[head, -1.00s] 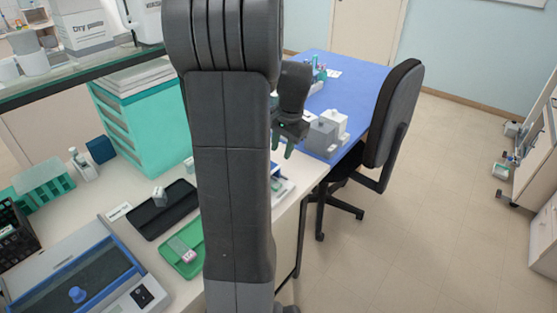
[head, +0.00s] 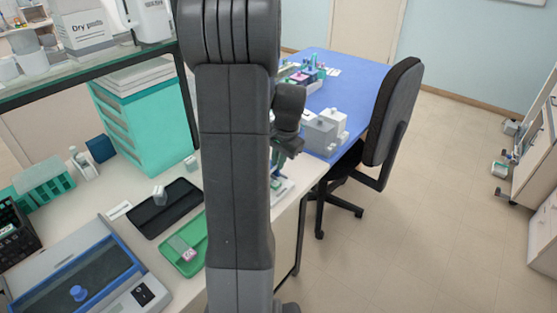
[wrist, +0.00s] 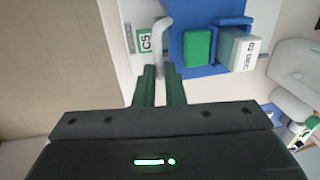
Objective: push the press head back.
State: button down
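My gripper (wrist: 159,72) shows in the wrist view with two dark green fingers pointing up the picture, a narrow gap between them. A pale curved bar (wrist: 163,38) stands just beyond the fingertips; whether they touch it is unclear. Beside it is a blue device (wrist: 198,22) with a green pad (wrist: 198,48), probably the press; I cannot tell which part is its head. In the head view my gripper (head: 283,158) is low at the bench's right edge, partly hidden by my arm, above a partly hidden white-and-blue device (head: 281,187).
A white block (wrist: 238,48) sits beside the green pad, and a C5 label (wrist: 144,41) lies left of the bar. In the head view, grey-white blocks (head: 322,130) stand on the blue table (head: 345,85), near a chair (head: 393,110). Black (head: 165,208) and green (head: 180,255) trays lie left.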

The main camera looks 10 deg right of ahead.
jog(key=w+a, duration=0.1)
jog(key=w, duration=0.1)
jog(key=w+a, duration=0.2)
jog(key=w+a+p, duration=0.1)
jog(key=w+a, duration=0.1)
jog(key=w, duration=0.1)
jog(key=shift+w+a+r, duration=0.1)
jog(key=shift+a, duration=0.15)
jog(key=c, duration=1.5)
grip_release()
jog(key=shift+w+a, duration=0.1)
jog(key=shift+a, duration=0.05)
jog(key=r, duration=0.4)
jog(key=s+d+r+b, duration=0.1)
jog(key=r, duration=0.4)
jog(key=s+r, duration=0.1)
jog(key=r, duration=0.3)
jog(key=shift+d+r, duration=0.25)
jog(key=shift+d, duration=0.1)
